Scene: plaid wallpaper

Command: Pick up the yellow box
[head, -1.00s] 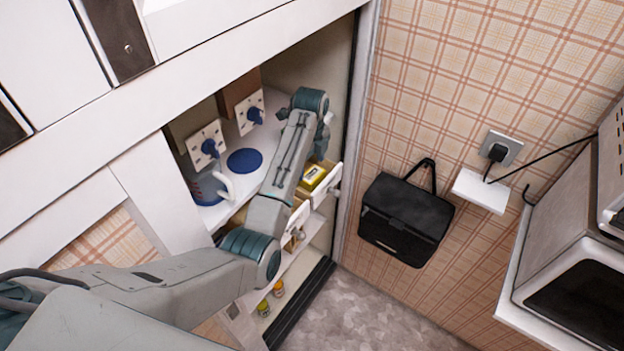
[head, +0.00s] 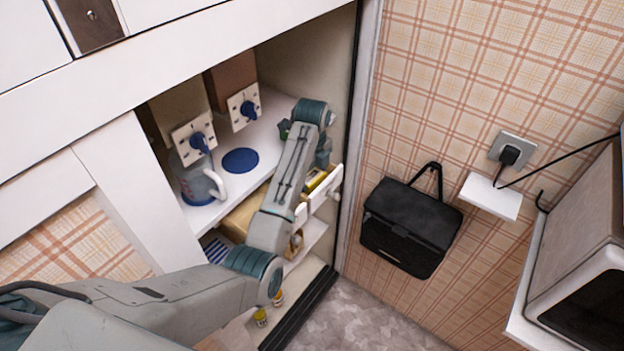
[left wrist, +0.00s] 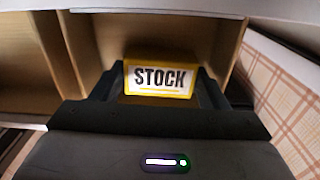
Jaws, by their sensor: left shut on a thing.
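The yellow box (left wrist: 160,80) has a white label reading "STOCK". In the left wrist view it sits between the two dark fingers of my left gripper (left wrist: 160,88), which is shut on it. The open wooden drawer (left wrist: 88,45) surrounds it. In the head view, a small part of the yellow box (head: 315,180) shows in the drawer with the white front (head: 326,189), beside my left arm. The arm hides most of the gripper there. I cannot tell whether the box is lifted off the drawer floor. My right gripper is not in view.
The cabinet's side wall is close on the right. A black bag (head: 411,226) hangs on the plaid wall.

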